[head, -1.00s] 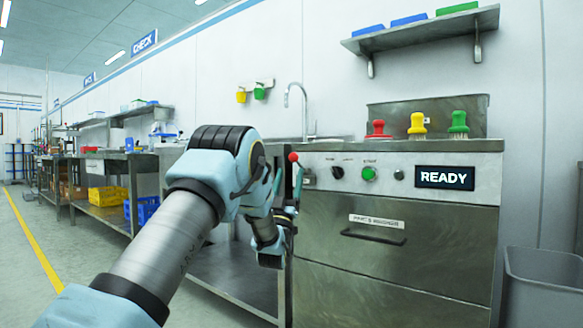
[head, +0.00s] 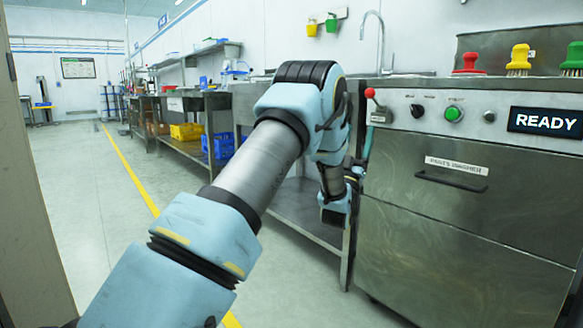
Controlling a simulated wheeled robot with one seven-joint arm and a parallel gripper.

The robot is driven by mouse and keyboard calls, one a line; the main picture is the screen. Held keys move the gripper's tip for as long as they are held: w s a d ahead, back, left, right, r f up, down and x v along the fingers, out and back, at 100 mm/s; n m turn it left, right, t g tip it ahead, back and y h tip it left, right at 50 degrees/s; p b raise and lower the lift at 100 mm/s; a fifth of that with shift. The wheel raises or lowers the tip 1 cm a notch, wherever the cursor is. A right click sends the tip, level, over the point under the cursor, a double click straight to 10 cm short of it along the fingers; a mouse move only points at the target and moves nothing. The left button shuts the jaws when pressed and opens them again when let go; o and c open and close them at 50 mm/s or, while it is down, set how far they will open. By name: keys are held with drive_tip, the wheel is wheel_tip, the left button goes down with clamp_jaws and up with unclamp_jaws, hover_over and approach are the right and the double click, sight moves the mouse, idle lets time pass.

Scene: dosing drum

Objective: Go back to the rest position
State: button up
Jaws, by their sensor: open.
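My arm reaches forward from the lower left of the head view. My gripper (head: 364,152) is at its far end, beside the front left edge of the parts washer (head: 460,230). It is largely hidden behind my wrist, with only slim teal parts showing, and nothing is seen held in it. A lever with a red ball knob (head: 370,93) stands at the washer's upper left corner, just above the gripper in the picture. I cannot tell whether they touch.
The washer's display (head: 545,122) reads READY, and its door is shut. Red (head: 468,63), yellow (head: 519,60) and green (head: 573,59) brushes stand on top. A steel table (head: 300,208) stands left of it. Open floor (head: 95,190) lies left; a grey edge (head: 35,200) borders the far left.

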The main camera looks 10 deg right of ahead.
drive_tip(key=w+a+f+n+g+y+p, duration=0.1)
drive_tip(key=w+a+f+n+g+y, duration=0.25)
drive_tip(key=w+a+y, duration=0.55)
drive_tip(key=s+a+f+g+y+p, duration=0.1)
drive_tip(key=s+a+f+g+y, duration=0.15)
drive_tip(key=a, duration=0.35)
drive_tip(key=s+a+f+g+y, duration=0.1)
drive_tip(key=a+f+g+y, duration=0.1)
drive_tip(key=a+f+y, duration=0.3)
drive_tip(key=s+a+f+n+g+y+p, duration=0.1)
drive_tip(key=s+a+f+g, duration=0.1)
drive_tip(key=s+a+g, duration=0.5)
drive_tip(key=s+a+f+n+g, duration=0.1)
drive_tip(key=s+a+f, duration=0.3)
drive_tip(key=s, duration=0.8)
drive_tip(key=s+a+f+n+g+y+p, duration=0.1)
drive_tip(key=s+a+g, duration=0.3)
drive_tip(key=s+a, duration=0.4)
wheel_tip(320, 180, up, 38)
drive_tip(key=s+p, duration=0.2)
drive_tip(key=p, duration=3.5)
drive_tip(key=shift+d, duration=0.25)
drive_tip(key=shift+s+f+m, duration=0.1)
drive_tip(key=shift+m, duration=0.15)
drive_tip(key=shift+c, duration=0.2)
